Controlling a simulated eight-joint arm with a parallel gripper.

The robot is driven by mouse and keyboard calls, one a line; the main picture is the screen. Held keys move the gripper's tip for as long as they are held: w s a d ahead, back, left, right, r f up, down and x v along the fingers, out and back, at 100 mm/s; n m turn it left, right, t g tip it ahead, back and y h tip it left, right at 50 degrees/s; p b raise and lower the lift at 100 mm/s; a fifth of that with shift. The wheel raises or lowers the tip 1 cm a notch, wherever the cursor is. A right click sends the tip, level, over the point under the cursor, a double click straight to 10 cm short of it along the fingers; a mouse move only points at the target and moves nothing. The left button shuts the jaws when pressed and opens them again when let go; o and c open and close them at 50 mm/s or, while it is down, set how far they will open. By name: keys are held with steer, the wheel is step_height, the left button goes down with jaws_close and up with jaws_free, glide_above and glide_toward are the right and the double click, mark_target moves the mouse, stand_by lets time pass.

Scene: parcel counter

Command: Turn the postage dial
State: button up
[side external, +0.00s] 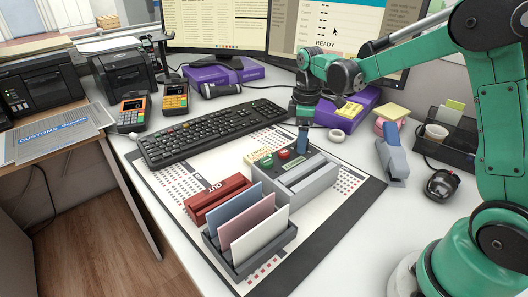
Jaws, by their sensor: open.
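A grey postage machine (308,178) stands on the desk mat. My gripper (304,122) hangs from my wrist at the back of the machine, behind and to the right of the red parts. It is open and looks empty. Its fingertips are small and dark here, and I cannot tell whether they touch anything.
A red OUT tray (217,198) and a grey envelope holder (252,265) stand left and in front. A black keyboard (212,131) lies behind. A tape roll (336,135), a blue-grey stapler (391,160) and a mouse (441,184) are at right. The mat's front right is clear.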

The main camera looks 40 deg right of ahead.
jaws_close()
steer(key=shift+m, duration=0.3)
steer(key=m, duration=1.1)
steer(key=shift+d+t, duration=0.1)
steer(key=shift+t, duration=0.2)
steer(key=shift+m, duration=0.5)
jaws_free()
